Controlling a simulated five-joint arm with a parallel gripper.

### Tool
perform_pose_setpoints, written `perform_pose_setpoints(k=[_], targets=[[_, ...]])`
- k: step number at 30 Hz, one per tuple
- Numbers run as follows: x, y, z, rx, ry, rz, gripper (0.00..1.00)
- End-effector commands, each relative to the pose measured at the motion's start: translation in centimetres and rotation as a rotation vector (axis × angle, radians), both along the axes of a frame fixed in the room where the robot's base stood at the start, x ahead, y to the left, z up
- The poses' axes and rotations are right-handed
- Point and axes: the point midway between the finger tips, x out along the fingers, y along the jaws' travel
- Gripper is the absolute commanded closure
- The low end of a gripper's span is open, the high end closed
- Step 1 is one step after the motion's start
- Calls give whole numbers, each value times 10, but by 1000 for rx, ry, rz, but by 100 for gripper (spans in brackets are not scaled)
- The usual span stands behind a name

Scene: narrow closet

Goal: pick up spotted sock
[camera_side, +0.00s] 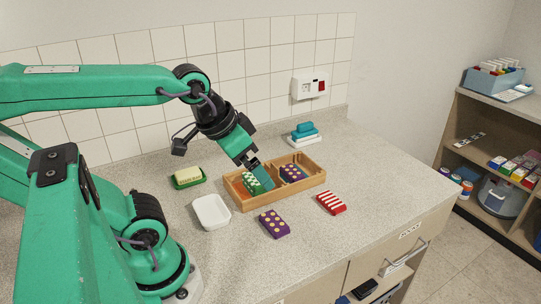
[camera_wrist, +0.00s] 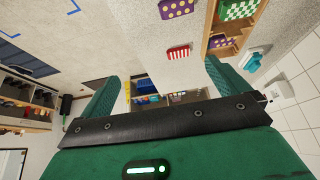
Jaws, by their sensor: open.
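A folded purple sock with yellow spots (camera_side: 274,223) lies on the counter in front of the wooden tray; in the wrist view it shows at the top edge (camera_wrist: 177,8). The wooden tray (camera_side: 240,205) holds a green-and-white checked folded sock (camera_side: 250,184) on its left side and a dark purple patterned one (camera_side: 292,174) on its right side. My gripper (camera_side: 257,178) is open, pointing down over the tray close to the checked sock, and away from the yellow-spotted sock. Its two fingers (camera_wrist: 166,88) show apart with nothing between them in the wrist view.
A red-and-white striped folded sock (camera_side: 331,202) lies right of the yellow-spotted one. A white dish (camera_side: 211,213) and a green soap dish (camera_side: 188,178) stand left of the tray. A teal item on a white base (camera_side: 304,133) is behind. The counter's front right is clear.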

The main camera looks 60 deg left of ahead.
Motion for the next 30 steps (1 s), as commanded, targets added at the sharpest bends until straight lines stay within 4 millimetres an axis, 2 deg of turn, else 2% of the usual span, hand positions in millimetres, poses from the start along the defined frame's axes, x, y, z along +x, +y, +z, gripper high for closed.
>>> perform_pose_setpoints(k=[20,30], targets=[[1,0,-1,0,5,1,0],[22,8,-19,7,90,14,0]])
